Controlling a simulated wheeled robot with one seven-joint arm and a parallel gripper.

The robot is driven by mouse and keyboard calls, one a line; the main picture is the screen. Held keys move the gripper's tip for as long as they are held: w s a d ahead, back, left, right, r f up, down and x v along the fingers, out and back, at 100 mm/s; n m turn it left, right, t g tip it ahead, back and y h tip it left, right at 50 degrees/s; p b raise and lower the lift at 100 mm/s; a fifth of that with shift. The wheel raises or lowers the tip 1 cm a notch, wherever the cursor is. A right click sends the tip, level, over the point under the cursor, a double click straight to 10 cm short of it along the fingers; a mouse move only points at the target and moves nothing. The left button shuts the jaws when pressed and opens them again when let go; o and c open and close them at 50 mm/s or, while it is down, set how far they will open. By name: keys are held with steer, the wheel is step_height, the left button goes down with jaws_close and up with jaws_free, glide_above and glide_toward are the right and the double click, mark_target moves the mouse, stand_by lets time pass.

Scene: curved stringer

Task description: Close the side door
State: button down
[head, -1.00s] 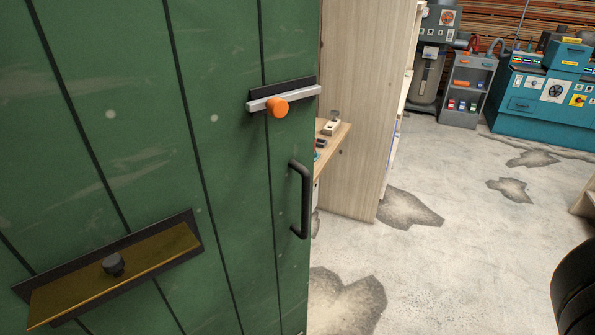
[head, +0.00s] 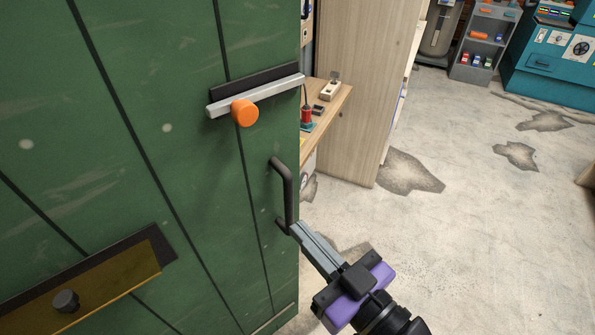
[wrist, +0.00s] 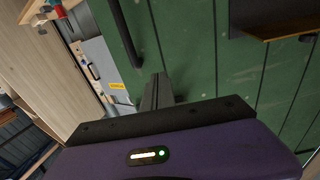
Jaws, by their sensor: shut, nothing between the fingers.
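The green plank side door (head: 150,130) fills the left of the head view and much of the wrist view (wrist: 220,55). Its dark bar handle (head: 287,190) stands upright near the door's free edge. The handle also shows in the wrist view (wrist: 125,35). A sliding bolt with an orange knob (head: 245,113) sits above the handle. My gripper (head: 296,232) is shut and empty, its fingertips at the lower end of the handle by the door's edge. In the wrist view the shut fingers (wrist: 158,88) point at the door beside the handle. Whether they touch is unclear.
A brass flap with a dark knob (head: 66,300) is low on the door. A wooden cabinet (head: 355,100) and a bench (head: 335,105) with small items stand beyond the door's edge. Blue machines (head: 550,60) stand at the back right. The stained concrete floor (head: 480,230) is clear.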

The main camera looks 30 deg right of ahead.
steer(key=p, duration=0.3)
glide_toward(250, 178)
steer(key=w, duration=0.4)
steer(key=w+a+r, duration=0.1)
steer(key=shift+w, duration=0.4)
steer(key=shift+w+f, duration=0.2)
steer(key=shift+w, duration=0.3)
steer(key=shift+w, duration=0.1)
